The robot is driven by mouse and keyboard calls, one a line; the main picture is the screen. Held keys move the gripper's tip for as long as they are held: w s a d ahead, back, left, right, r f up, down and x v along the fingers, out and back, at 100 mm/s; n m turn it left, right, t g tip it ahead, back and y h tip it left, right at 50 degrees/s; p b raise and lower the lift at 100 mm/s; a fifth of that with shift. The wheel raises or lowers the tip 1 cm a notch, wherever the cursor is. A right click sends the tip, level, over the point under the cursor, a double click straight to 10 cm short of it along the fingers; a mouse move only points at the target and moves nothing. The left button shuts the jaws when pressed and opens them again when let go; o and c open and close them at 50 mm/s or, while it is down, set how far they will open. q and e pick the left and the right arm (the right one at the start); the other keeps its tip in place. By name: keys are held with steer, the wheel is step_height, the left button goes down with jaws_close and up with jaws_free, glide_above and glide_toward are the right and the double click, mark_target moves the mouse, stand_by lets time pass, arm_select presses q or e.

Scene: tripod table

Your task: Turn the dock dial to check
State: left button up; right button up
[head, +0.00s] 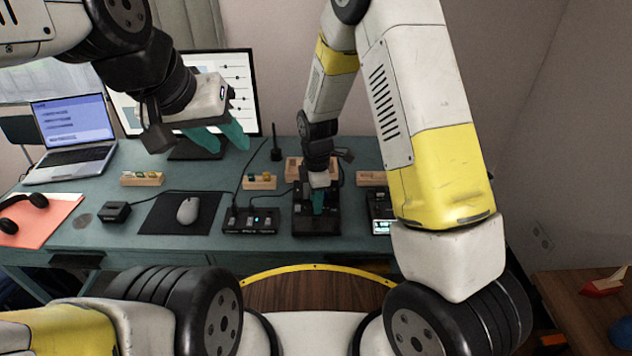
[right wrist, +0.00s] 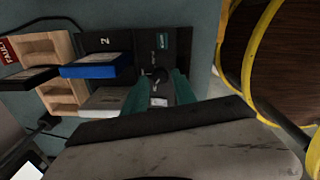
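The black dock (head: 318,222) stands on the desk near its front edge. In the right wrist view the dock (right wrist: 119,40) shows a "2" label, and a small dark dial (right wrist: 160,75) with a light mark below it. My right gripper (head: 318,200) is over the dock. In the right wrist view its teal fingers (right wrist: 161,82) are apart, one on each side of the dial. I cannot tell if they touch it. My left gripper (head: 220,138) is open and empty, raised in front of the monitor.
A wooden rack (right wrist: 61,45) is beside the dock, near a blue block (right wrist: 95,67) and a black block (right wrist: 35,79). A switch box (head: 250,221), mouse (head: 188,210), laptop (head: 70,135) and headphones (head: 25,205) are on the desk. Cables cross the desk.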

steer(key=shift+f, duration=0.55)
steer(key=shift+c, duration=0.4)
jaws_close()
